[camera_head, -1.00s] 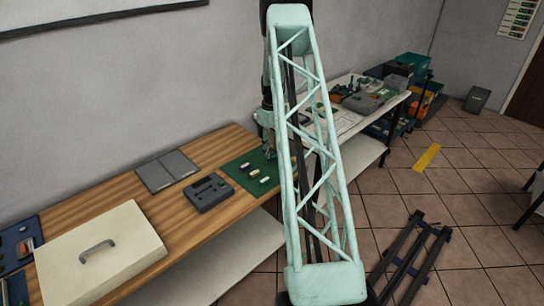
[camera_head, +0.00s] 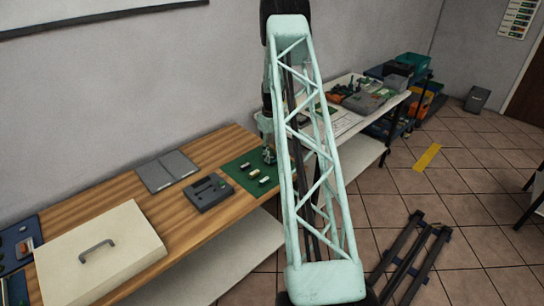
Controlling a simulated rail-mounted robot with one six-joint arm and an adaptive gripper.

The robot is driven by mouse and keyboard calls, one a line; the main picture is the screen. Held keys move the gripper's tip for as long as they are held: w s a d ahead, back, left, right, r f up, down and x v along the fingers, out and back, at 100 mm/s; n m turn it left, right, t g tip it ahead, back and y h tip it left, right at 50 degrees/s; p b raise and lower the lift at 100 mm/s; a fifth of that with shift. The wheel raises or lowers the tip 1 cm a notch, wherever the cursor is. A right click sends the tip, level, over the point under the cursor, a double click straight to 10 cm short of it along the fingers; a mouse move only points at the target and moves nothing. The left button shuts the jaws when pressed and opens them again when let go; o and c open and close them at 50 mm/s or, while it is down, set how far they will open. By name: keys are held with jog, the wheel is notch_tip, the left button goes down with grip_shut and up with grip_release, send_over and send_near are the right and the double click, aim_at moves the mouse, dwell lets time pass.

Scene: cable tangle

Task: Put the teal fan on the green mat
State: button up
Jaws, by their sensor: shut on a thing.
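The green mat (camera_head: 251,159) lies at the right end of the wooden bench, with several small parts on it. My gripper (camera_head: 269,158) is low over the back right part of the mat, just left of my large pale arm link. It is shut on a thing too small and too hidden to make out. I cannot tell whether that thing touches the mat. I cannot pick out the teal fan for certain.
A dark grey device (camera_head: 208,192) and a grey flat panel (camera_head: 167,171) lie left of the mat. A cream box with a handle (camera_head: 100,262) stands at the near left. A white table (camera_head: 345,122) with parts stands behind my arm link.

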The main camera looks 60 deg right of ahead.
jog(key=shift+f, duration=0.15)
jog(key=o, duration=0.9)
jog(key=shift+c, duration=0.2)
notch_tip(320, 180, up, 12)
jog(key=shift+r, duration=0.2)
jog(key=shift+a+r, duration=0.1)
dwell(0.7)
